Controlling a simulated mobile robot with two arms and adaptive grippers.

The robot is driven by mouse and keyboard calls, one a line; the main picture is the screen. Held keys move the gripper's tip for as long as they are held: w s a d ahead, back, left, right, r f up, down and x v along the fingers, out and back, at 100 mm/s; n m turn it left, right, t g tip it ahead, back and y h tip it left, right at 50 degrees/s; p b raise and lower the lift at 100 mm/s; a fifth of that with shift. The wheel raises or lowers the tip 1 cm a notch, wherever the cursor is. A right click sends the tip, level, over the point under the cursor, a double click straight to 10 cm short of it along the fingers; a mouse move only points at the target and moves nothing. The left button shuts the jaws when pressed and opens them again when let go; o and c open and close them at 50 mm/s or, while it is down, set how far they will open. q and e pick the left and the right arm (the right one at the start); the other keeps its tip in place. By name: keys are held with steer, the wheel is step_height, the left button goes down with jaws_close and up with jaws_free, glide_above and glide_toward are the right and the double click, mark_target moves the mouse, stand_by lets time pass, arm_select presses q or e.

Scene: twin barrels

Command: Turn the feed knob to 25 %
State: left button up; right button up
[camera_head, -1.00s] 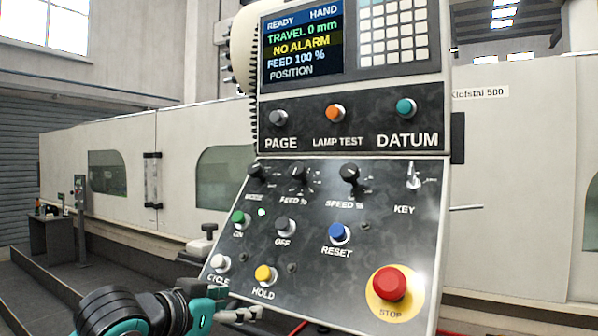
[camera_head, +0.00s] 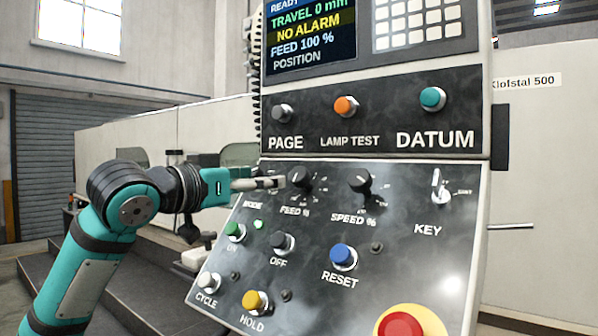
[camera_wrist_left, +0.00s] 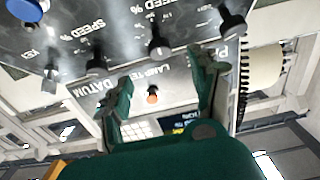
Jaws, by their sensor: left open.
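The feed knob (camera_head: 299,179) is a black knob with a white mark, above the FEED % label on the sloping panel (camera_head: 380,262). It also shows in the left wrist view (camera_wrist_left: 160,44), upside down. The screen (camera_head: 308,34) reads FEED 100 %. My left gripper (camera_head: 268,183) is just left of the feed knob, in front of the mode knob, which it hides in the head view. In the left wrist view my left gripper (camera_wrist_left: 164,74) has its two green fingers apart, with nothing between them; the feed knob appears beyond their tips. My right gripper is not in view.
The speed knob (camera_head: 361,181) and key switch (camera_head: 439,189) are to the right of the feed knob. The mode knob (camera_wrist_left: 232,22) is close by in the left wrist view. Below are the green ON button (camera_head: 234,231), OFF button (camera_head: 283,242) and red stop button (camera_head: 402,325).

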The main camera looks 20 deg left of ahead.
mark_target(296, 177)
arm_select(q)
steer(key=p+x, duration=0.1)
steer(key=x, duration=0.3)
steer(key=shift+w+d, duration=0.2)
steer(key=shift+w, duration=0.15)
steer(key=p+x, duration=0.2)
steer(key=x, duration=0.4)
steer(key=shift+w+d+f, duration=0.15)
steer(key=shift+w, duration=0.4)
steer(key=c, duration=1.2)
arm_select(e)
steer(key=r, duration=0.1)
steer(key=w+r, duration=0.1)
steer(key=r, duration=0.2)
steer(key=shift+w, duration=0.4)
